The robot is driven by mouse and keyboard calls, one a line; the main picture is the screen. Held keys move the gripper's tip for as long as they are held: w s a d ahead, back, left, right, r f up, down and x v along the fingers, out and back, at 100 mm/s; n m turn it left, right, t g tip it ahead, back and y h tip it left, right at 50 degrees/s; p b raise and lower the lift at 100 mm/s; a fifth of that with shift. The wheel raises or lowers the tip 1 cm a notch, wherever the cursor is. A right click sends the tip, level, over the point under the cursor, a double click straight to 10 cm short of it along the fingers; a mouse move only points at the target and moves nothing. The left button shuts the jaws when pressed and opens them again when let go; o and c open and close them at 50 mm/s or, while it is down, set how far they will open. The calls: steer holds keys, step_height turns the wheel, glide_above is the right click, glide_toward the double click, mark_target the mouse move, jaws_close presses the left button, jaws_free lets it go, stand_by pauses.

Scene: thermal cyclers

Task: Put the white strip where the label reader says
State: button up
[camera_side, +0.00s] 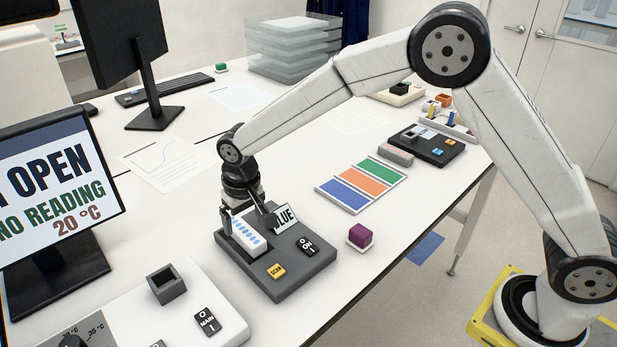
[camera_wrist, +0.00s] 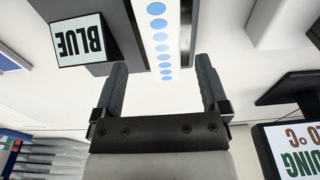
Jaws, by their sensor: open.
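The white strip (camera_side: 247,236), with a row of blue caps, rests on the dark grey label reader (camera_side: 290,285). In the wrist view the strip (camera_wrist: 158,40) lies lengthwise between my fingers. My gripper (camera_side: 247,222) is open, with one finger on each side of the strip; I cannot tell whether either touches it. The reader's small display (camera_side: 285,217) shows "LUE", its left part hidden by a finger; in the wrist view the display (camera_wrist: 80,40) reads "BLUE" upside down. A mat with blue (camera_side: 345,196), orange (camera_side: 363,181) and green (camera_side: 382,170) fields lies behind to the right.
The reader has a yellow SCAN button (camera_side: 276,271) and an ON switch (camera_side: 307,246). A purple block (camera_side: 360,236) stands near the table edge. A monitor (camera_side: 55,190) reads "OPEN", "NO READING", "20 °C". A white machine (camera_side: 180,310) with a MAIN switch is at front left.

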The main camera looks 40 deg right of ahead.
mark_target(243, 230)
steer(key=shift+w+a+f, duration=0.1)
steer(key=shift+f, duration=0.85)
steer(key=shift+w+a+f, duration=0.1)
steer(key=shift+f, duration=0.85)
steer(key=shift+c, duration=0.2)
jaws_close()
steer(key=shift+r, duration=0.15)
